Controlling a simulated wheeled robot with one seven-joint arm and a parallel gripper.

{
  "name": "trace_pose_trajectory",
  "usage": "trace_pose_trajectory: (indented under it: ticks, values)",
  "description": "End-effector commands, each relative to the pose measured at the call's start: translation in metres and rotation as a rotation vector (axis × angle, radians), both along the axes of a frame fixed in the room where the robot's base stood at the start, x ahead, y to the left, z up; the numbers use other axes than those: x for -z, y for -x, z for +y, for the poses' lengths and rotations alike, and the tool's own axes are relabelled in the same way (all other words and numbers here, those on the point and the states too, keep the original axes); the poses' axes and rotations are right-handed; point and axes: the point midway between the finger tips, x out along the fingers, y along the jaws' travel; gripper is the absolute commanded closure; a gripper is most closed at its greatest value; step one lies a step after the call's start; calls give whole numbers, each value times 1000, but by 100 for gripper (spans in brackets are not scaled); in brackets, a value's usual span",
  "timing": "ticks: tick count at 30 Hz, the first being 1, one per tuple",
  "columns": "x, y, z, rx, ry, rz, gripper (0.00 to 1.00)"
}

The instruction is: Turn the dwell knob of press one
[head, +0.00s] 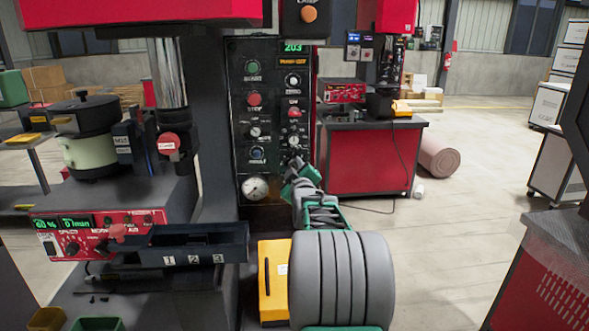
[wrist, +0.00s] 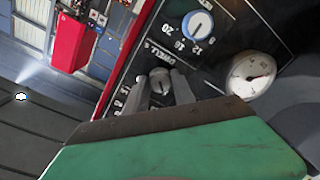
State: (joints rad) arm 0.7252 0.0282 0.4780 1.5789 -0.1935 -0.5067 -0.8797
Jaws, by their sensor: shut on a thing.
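The dwell knob (wrist: 160,82) is a small dark grey knob on the black control panel, under a printed DWELL s label (wrist: 176,55) in the wrist view. My gripper (wrist: 162,92) has one grey finger on each side of it and is shut on it. A number scale shows partly beside the knob. In the head view my gripper (head: 297,164) reaches the lower right of the panel (head: 273,98) and hides the dwell knob. The exact angle of the knob's pointer is hard to tell.
A blue knob (wrist: 197,25) and a round white gauge (wrist: 250,75) sit close to my fingers. More knobs and buttons are above on the panel. A yellow box (head: 273,281) stands below. A red cabinet (head: 367,160) stands behind right, with open floor beyond it.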

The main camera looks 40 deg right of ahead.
Motion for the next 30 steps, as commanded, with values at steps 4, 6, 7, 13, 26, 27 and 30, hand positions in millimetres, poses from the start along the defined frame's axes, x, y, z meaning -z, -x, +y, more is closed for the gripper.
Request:
trace_pose_trajectory:
  ticks: [4,6,7,13,26,27,30]
  values:
    - [1,0,0,-1,-5,-2,100]
    - [2,0,0,0,-10,-6,100]
    - [2,0,0,0,-14,-9,100]
    - [5,0,0,0,-74,-51,100]
    - [8,0,0,-1,-365,-251,100]
    - [8,0,0,0,-398,-272,100]
    - [8,0,0,-1,-477,-326,100]
